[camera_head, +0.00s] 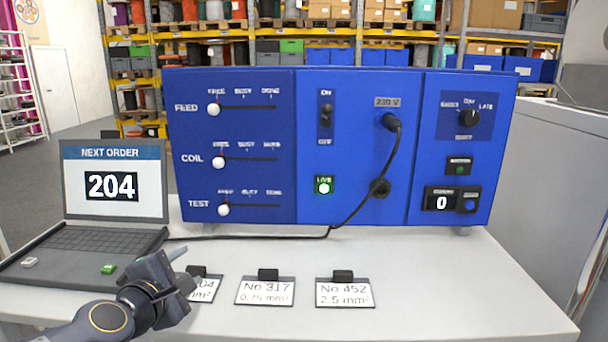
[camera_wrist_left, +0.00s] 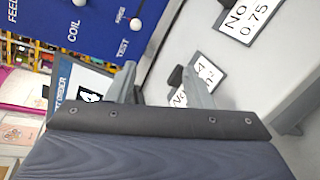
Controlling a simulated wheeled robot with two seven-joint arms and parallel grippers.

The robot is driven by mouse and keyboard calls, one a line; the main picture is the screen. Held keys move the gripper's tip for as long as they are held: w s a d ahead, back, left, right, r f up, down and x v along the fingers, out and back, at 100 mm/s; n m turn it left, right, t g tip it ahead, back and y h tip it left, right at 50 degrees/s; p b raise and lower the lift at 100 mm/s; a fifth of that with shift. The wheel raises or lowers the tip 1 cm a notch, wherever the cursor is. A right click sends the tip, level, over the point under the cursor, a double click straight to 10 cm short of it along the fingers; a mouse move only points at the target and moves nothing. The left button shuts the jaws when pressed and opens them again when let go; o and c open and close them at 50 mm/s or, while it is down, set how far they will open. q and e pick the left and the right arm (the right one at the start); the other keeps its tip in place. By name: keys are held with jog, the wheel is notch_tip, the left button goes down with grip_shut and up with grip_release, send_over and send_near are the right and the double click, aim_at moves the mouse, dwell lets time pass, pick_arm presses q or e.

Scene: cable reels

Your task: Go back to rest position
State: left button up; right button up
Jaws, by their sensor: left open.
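My left gripper (camera_head: 178,280) is above the front left of the table, over the gap between the laptop and the row of tags. It partly hides the leftmost tag (camera_head: 205,290). In the left wrist view its two fingers (camera_wrist_left: 165,85) stand apart with nothing held between them; that tag (camera_wrist_left: 180,98) shows just beyond them. My right gripper is not in either view.
A blue control panel (camera_head: 345,160) stands at the back of the table (camera_head: 450,290). A laptop (camera_head: 112,185) showing 204 is at left. Tags No 317 (camera_head: 265,291) and No 452 (camera_head: 344,293) lie in front. The table's right front is clear.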

pick_arm(q)
jog(key=s+f+m+g, duration=0.3)
jog(key=s+f+m, duration=0.2)
jog(key=s, duration=0.3)
jog(key=s+f+m+g+h, duration=0.1)
jog(key=s+f+m+g, duration=0.2)
jog(key=s+m, duration=0.5)
jog(key=s+d+f+m+g, duration=0.1)
jog(key=s+f+m+g, duration=0.2)
jog(key=s+f+m, duration=0.3)
jog(key=s, duration=0.4)
jog(key=shift+s+f+m+h, duration=0.15)
jog(key=shift+f+m+h, duration=0.15)
jog(key=shift+m+h, duration=0.1)
